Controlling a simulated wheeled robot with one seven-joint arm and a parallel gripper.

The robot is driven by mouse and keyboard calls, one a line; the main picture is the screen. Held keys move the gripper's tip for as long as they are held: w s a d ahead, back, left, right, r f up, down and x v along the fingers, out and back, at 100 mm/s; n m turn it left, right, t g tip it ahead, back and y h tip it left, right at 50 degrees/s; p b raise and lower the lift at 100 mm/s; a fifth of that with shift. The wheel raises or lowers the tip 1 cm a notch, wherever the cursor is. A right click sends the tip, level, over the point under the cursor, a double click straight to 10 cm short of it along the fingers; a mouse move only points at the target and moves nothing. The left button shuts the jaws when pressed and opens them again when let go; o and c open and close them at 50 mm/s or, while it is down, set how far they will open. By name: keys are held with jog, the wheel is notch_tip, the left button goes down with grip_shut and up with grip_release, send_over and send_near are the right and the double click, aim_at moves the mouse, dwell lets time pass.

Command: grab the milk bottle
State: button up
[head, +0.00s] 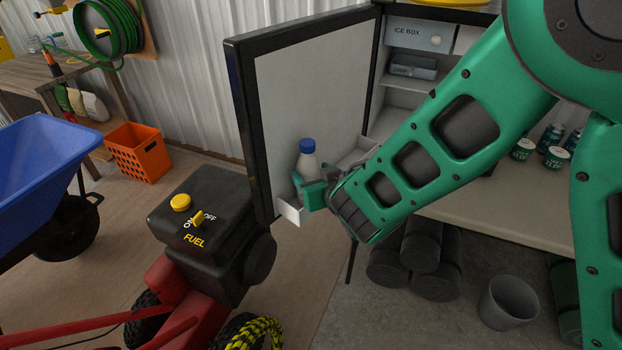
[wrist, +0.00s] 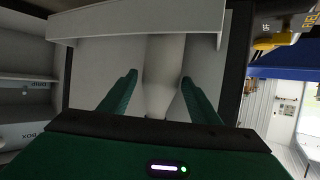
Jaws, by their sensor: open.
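The milk bottle (head: 307,162) is white with a blue cap. It stands upright in the door shelf (head: 290,213) of the open fridge door. My gripper (head: 312,188) is at the bottle's lower part, and its green fingers hide some of it. In the wrist view the white bottle body (wrist: 163,85) shows between the two spread fingers (wrist: 159,77), with a finger on each side. The gripper is open. A small gap shows at the left finger; whether the right finger touches the bottle I cannot tell.
The fridge door (head: 310,100) stands open on the left of the fridge. Several cans (head: 548,140) sit inside on the right. A black fuel engine (head: 212,235) stands close in front of the door. An orange crate (head: 139,152) and blue wheelbarrow (head: 45,165) are at left.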

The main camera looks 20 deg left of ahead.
jog(key=shift+w+a+f, duration=0.2)
jog(key=shift+w+a, duration=0.2)
jog(key=c, duration=1.1)
jog(key=shift+r, duration=0.15)
